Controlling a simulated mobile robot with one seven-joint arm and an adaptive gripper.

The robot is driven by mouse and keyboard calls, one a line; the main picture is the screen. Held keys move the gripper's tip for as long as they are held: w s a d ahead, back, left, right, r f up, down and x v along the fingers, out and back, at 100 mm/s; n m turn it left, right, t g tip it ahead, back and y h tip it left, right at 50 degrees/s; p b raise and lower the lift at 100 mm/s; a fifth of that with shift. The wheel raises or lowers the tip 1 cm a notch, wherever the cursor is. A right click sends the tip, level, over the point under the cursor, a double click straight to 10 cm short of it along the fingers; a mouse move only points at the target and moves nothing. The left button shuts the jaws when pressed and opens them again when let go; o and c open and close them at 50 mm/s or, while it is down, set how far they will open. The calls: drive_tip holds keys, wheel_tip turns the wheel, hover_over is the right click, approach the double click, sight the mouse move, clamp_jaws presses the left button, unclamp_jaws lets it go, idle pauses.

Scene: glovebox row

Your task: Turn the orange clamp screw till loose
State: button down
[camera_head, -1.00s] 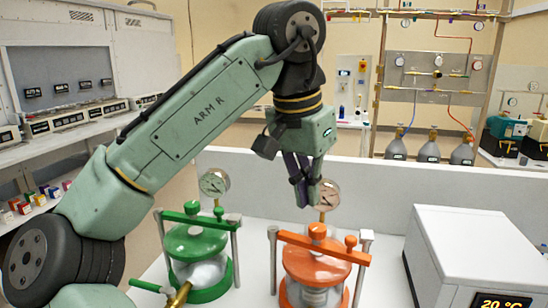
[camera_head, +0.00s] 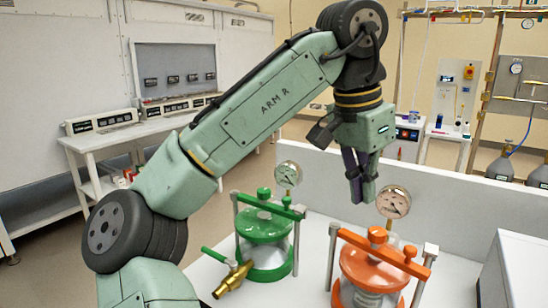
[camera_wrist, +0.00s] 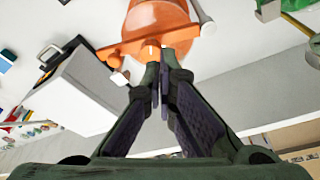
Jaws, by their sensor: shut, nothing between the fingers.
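The orange clamp screw (camera_head: 377,236) stands on top of the orange crossbar over the orange vessel (camera_head: 372,268). My gripper (camera_head: 362,199) hangs above and behind it in the head view, pointing down. Its fingers are shut with nothing between them. A clear gap shows between the fingertips and the screw. In the wrist view the fingertips (camera_wrist: 160,113) lie just below the orange crossbar (camera_wrist: 146,46), with the screw's end near their tips in the picture. The orange vessel also shows at the top of the wrist view (camera_wrist: 157,15).
A green vessel (camera_head: 264,225) with a green clamp and a brass valve (camera_head: 232,280) stands to the left. A pressure gauge (camera_head: 393,201) rises behind the orange vessel. A white box (camera_head: 518,270) is at the right. A low white wall (camera_head: 330,170) runs behind.

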sight(374, 244)
drive_tip(key=shift+f, duration=0.1)
drive_tip(key=shift+a+f+b, duration=0.1)
drive_tip(key=shift+f+b, duration=0.45)
drive_tip(key=shift+f, duration=2.85)
drive_tip(key=shift+d+p, duration=0.4)
drive_tip(key=shift+d, duration=0.25)
drive_tip(key=shift+s, duration=0.1)
drive_tip(key=shift+s+d, duration=0.2)
drive_tip(key=shift+s, duration=0.2)
drive_tip(key=shift+s+d, duration=0.15)
